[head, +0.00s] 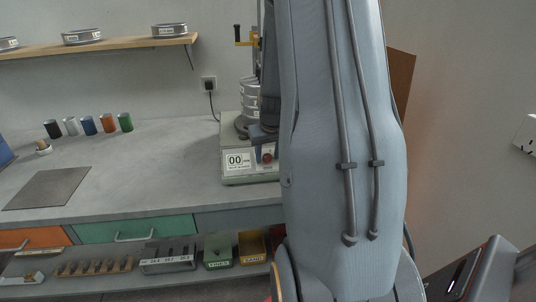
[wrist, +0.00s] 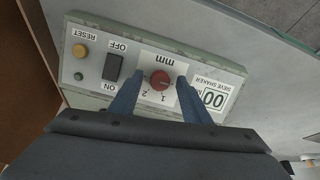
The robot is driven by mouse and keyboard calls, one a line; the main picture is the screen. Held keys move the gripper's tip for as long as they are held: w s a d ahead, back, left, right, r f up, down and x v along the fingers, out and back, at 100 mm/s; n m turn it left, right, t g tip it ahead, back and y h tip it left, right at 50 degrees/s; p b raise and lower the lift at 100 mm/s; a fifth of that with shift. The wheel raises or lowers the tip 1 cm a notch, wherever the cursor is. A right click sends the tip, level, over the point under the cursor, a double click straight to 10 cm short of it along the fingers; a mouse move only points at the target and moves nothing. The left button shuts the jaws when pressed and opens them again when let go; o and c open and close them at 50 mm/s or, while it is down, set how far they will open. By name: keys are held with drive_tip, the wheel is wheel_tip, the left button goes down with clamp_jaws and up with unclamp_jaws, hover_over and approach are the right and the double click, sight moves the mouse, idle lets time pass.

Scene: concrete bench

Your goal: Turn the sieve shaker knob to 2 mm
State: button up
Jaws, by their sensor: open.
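The sieve shaker (head: 235,178) stands on the bench with a pale front panel (wrist: 81,66). Its red round knob (wrist: 160,80) sits on a white plate marked "mm", upside down in the wrist view. The numerals 1 and 2 show beside the knob; which mark it points to cannot be made out. My gripper (wrist: 159,76) is open, with one blue finger on each side of the knob and a gap visible around it. In the head view the red knob (head: 267,157) shows between the fingers, and my arm hides the shaker's right part.
The panel also has a black ON/OFF switch (wrist: 112,67), a yellow reset button (wrist: 80,51) and a "00" display (wrist: 213,98). A sieve stack (head: 249,95) stands on the shaker.

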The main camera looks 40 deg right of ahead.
drive_tip(key=shift+c, duration=0.4)
drive_tip(key=c, duration=1)
drive_tip(key=shift+o, duration=0.2)
